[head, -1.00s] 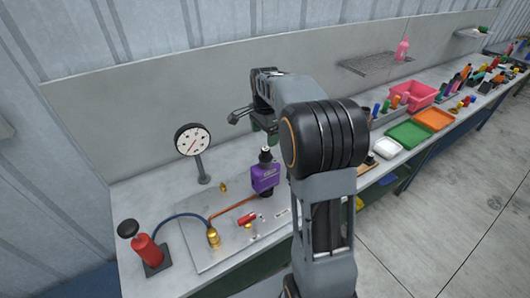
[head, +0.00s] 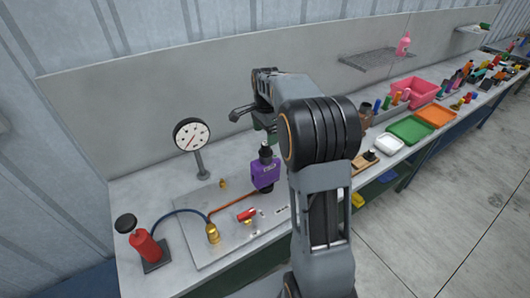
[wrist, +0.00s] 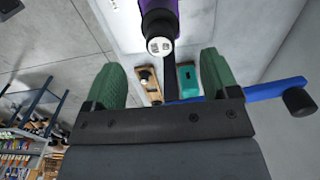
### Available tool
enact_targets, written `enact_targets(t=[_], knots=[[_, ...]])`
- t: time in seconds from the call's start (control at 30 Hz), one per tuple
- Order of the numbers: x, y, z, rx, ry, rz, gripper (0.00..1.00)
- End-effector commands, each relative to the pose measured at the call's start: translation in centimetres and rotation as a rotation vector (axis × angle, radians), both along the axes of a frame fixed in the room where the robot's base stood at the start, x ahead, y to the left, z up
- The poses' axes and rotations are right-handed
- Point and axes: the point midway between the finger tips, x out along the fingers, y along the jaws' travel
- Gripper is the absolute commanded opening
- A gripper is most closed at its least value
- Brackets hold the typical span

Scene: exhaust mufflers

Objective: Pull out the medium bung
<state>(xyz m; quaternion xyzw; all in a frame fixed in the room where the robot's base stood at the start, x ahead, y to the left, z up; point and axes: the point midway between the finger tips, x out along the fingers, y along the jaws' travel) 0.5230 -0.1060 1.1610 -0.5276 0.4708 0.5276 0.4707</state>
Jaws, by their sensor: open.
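I cannot single out the medium bung by size in these views. A purple box (head: 265,175) with a black top stands on the metal plate on the bench. In the wrist view, a purple body (wrist: 159,5) with a black collar and a pale end (wrist: 159,46) hangs at the top centre. My gripper (wrist: 162,72) has two green fingers set wide apart, with nothing held between them. The pale end appears beyond and between the fingertips; I cannot tell the distance. In the head view my arm hides most of the gripper.
A gauge (head: 191,134) on a post, a red hand pump (head: 144,244), a brass fitting (head: 212,232) and a red part (head: 246,215) stand near the purple box. Wooden (wrist: 150,82) and teal (wrist: 187,80) pieces show between my fingers. Trays (head: 410,130) line the bench to the right.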

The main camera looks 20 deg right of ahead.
Motion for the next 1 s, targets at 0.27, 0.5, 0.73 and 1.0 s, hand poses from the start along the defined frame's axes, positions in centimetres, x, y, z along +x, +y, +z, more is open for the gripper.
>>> enact_targets(t=[0.27, 0.5, 0.73, 1.0], knots=[[0.0, 0.0, -4.0, 0.000, 0.001, 0.000, 0.81], [0.0, 0.0, -6.4, 0.000, 0.000, 0.000, 0.81], [0.0, 0.0, -6.9, 0.000, 0.000, 0.000, 0.81], [0.0, 0.0, -6.8, 0.000, 0.000, 0.000, 0.81]])
